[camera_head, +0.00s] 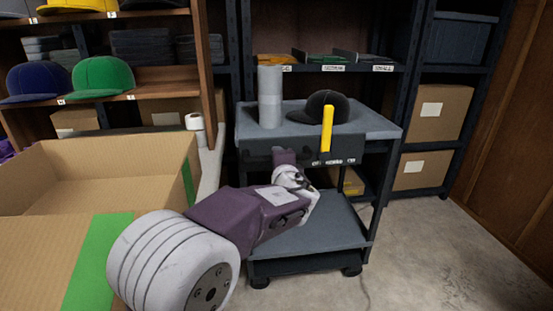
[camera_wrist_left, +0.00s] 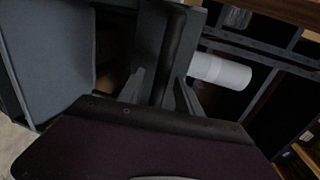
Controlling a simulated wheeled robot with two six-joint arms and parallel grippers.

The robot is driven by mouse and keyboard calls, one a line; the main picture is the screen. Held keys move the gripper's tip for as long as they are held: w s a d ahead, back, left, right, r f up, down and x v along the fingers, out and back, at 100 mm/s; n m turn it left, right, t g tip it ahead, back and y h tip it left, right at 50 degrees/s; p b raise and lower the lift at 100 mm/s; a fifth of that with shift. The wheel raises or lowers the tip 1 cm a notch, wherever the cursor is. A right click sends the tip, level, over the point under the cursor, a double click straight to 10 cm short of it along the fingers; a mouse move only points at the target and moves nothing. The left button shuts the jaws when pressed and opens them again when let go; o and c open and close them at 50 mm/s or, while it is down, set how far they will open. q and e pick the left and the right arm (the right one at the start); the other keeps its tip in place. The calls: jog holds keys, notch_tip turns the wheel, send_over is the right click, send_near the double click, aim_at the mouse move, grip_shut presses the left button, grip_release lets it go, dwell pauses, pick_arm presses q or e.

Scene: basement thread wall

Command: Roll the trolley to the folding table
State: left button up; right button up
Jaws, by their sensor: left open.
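The trolley (camera_head: 305,225) is dark grey with two shelves and small wheels, standing upright in the middle of the head view. A grey cylinder (camera_head: 270,97), a black cap (camera_head: 320,105) and an upright yellow piece (camera_head: 326,128) are at its top. My left gripper (camera_head: 285,161) is at the trolley's near upper edge; its fingertips are hard to make out there. In the left wrist view its fingers (camera_wrist_left: 160,88) are open, with a dark bar (camera_wrist_left: 166,50) of the trolley between them. I cannot tell whether they touch it. I cannot make out a folding table.
An open cardboard box (camera_head: 60,180) with green tape stands at the left. Wooden shelves (camera_head: 150,75) with caps are behind it. A dark rack (camera_head: 440,120) with boxes stands behind the trolley. Concrete floor (camera_head: 430,255) is clear at the right, up to a wooden wall (camera_head: 520,150).

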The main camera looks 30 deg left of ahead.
pick_arm(q)
jog(key=p+v, duration=0.1)
jog(key=v, duration=0.6)
jog(key=shift+s+p, duration=0.15)
jog(key=shift+p, duration=0.25)
jog(key=shift+d, duration=0.1)
